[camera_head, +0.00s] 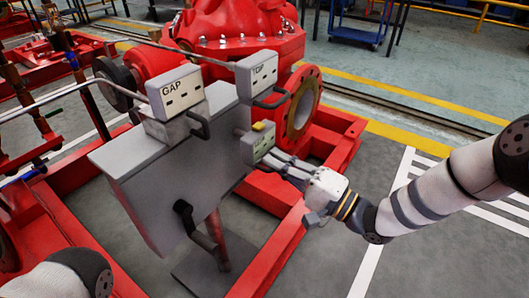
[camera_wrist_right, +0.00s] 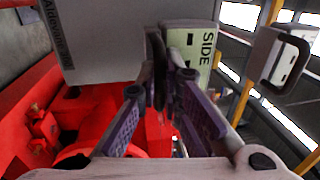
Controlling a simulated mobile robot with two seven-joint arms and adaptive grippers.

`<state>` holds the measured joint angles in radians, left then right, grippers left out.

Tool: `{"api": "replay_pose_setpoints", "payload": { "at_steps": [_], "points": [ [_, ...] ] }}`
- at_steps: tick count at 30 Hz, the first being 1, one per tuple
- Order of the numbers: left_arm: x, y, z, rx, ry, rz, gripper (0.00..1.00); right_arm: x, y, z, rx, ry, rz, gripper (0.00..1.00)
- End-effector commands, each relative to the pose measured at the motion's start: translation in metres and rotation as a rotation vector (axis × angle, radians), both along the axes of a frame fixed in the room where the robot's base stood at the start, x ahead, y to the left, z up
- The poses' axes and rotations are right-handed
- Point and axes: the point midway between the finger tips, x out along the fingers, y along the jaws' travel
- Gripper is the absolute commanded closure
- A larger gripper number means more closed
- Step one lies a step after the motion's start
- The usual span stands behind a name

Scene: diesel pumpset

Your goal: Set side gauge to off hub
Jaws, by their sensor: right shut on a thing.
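The side gauge (camera_head: 254,146) is a small pale box with a yellowish top, just right of the grey stand in the head view. My right gripper (camera_head: 281,165) comes in from the right and is shut on the gauge's dark handle (camera_wrist_right: 157,60), which stands between the fingertips. The handle is mostly hidden in the head view. I cannot tell whether the gauge touches anything else. My left gripper is out of view; only my left arm shows at the lower left.
The GAP gauge (camera_head: 175,92) and TOP gauge (camera_head: 257,70) stand on or behind the grey stand (camera_head: 160,190), each with a dark handle. A red pump (camera_head: 240,30) with a round flange (camera_head: 304,104) is behind. Red base rails (camera_head: 285,245) surround the stand. Open floor lies right.

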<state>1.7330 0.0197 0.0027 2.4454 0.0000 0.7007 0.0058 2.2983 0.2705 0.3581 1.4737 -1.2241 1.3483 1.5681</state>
Motion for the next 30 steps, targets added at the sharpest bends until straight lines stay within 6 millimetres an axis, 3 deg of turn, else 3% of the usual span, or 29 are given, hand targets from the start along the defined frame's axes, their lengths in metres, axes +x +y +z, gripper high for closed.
{"api": "replay_pose_setpoints", "payload": {
  "at_steps": [6,9,10,19,23,30],
  "points": [
    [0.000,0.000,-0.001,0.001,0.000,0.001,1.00,-0.001,-0.002,-0.001,0.003,-0.001,0.000,1.00],
    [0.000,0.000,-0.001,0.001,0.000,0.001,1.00,-0.001,-0.002,-0.001,0.003,-0.001,0.000,0.75],
    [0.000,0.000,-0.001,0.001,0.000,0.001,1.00,-0.001,-0.002,-0.001,0.003,-0.001,0.000,0.72],
    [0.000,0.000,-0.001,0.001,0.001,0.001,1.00,-0.002,-0.004,-0.001,0.003,-0.001,-0.001,0.72],
    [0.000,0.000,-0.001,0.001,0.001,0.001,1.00,-0.014,-0.022,-0.005,0.003,0.002,-0.002,0.72],
    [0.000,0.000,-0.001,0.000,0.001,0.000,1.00,-0.052,-0.073,-0.016,0.003,0.002,-0.002,0.72]
  ]
}}
